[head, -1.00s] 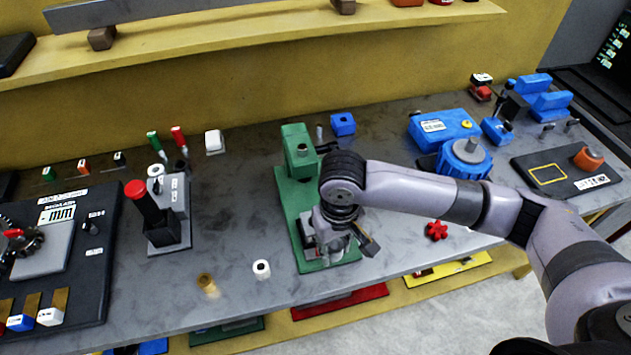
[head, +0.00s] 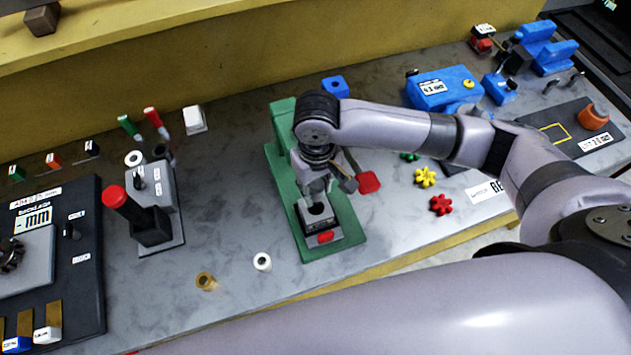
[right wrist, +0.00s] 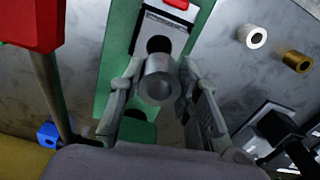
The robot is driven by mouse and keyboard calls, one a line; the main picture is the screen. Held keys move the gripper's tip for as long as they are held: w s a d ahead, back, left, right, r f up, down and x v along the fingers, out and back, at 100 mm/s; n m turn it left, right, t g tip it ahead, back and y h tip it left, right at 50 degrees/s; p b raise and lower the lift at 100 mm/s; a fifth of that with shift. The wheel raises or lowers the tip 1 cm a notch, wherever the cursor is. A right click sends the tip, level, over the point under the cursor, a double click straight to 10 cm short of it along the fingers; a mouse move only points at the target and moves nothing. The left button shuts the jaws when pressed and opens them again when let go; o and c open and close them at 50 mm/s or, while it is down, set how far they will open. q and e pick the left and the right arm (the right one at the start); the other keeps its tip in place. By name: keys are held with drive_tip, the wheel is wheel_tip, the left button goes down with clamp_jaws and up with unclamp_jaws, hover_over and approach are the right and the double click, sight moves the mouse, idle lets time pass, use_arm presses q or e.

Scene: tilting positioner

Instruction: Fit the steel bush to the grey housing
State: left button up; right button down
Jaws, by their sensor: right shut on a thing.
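My right gripper (head: 318,192) is above the front of the green positioner (head: 282,170). In the right wrist view its fingers (right wrist: 158,95) are shut on a grey steel bush (right wrist: 158,78), with its round end toward the camera. The grey housing (head: 334,226) sits at the front of the positioner and has a dark round bore facing up. In the right wrist view the housing (right wrist: 166,23) and its bore lie just beyond the bush. The bush partly overlaps the bore in that view; I cannot tell how large the gap is. My left gripper is not in view.
A red-knobbed lever (head: 368,182) stands close beside the right gripper. A pale bush (head: 262,261) and a brass bush (head: 206,281) stand left of the positioner. A grey press-like stand (head: 152,212) is further left. Small red (head: 441,205) and yellow (head: 426,177) gears lie right.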

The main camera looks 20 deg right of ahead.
sight(316, 195)
drive_tip(key=shift+r, duration=0.1)
drive_tip(key=shift+p, duration=0.4)
wheel_tip(316, 195, down, 3)
drive_tip(key=shift+w+r+b, duration=0.1)
drive_tip(key=shift+w+b, duration=0.05)
drive_tip(key=shift+b, duration=0.15)
drive_tip(key=shift+f, duration=0.75)
use_arm(q)
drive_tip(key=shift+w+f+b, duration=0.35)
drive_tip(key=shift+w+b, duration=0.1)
drive_tip(key=shift+b, duration=0.05)
use_arm(e)
drive_tip(key=shift+f, duration=0.9)
use_arm(q)
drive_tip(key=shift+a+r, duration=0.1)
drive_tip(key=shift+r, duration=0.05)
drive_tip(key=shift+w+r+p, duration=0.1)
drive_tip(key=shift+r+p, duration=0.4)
drive_tip(key=shift+p, duration=0.15)
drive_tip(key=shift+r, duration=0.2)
use_arm(e)
drive_tip(key=shift+r, duration=0.1)
use_arm(q)
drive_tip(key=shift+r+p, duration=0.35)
drive_tip(key=shift+p, duration=0.2)
